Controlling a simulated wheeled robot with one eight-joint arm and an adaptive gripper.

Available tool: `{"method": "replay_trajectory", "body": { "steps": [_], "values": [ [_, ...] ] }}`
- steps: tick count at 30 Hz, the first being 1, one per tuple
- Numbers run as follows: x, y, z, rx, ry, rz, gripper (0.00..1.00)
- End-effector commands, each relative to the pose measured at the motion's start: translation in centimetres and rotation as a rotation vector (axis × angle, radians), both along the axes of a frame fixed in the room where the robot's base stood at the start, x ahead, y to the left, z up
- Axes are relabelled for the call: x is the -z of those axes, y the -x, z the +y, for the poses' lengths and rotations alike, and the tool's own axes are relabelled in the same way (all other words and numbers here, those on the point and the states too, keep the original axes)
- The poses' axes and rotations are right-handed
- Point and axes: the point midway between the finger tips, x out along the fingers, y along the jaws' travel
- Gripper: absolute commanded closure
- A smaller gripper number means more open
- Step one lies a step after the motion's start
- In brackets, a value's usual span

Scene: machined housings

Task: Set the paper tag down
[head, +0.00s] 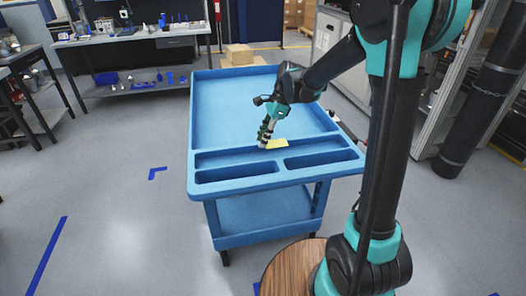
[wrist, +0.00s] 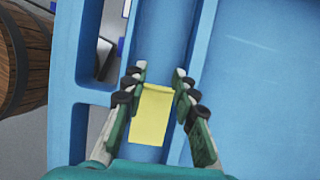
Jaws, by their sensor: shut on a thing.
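The paper tag is a small flat yellow piece, seen in the head view (head: 277,143) and in the wrist view (wrist: 152,115). My gripper (head: 263,145) points down over the front part of the blue cart (head: 230,105). In the wrist view my gripper (wrist: 161,80) has its fingers on either side of the tag, shut on it. The tag lies over the long shallow trough behind the two front compartments. I cannot tell whether it touches the cart's surface.
The two front compartments (head: 237,174) look empty, and the cart's wide rear tray is clear. A wooden round-topped thing (head: 291,268) stands close in front of the cart. A workbench (head: 140,38) with tools is at the back left.

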Motion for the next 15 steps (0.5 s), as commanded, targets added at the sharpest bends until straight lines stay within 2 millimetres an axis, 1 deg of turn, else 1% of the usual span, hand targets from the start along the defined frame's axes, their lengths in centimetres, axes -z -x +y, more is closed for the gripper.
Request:
{"method": "replay_trajectory", "body": {
  "steps": [1,3,8,15],
  "values": [
    [0.9,0.0,0.0,0.000,0.000,0.000,0.92],
    [1.7,0.0,0.0,0.000,0.000,0.000,0.92],
    [2.8,0.0,0.0,0.000,0.000,0.000,0.92],
    [5.8,0.0,0.0,0.000,0.000,0.000,0.92]
  ]
}}
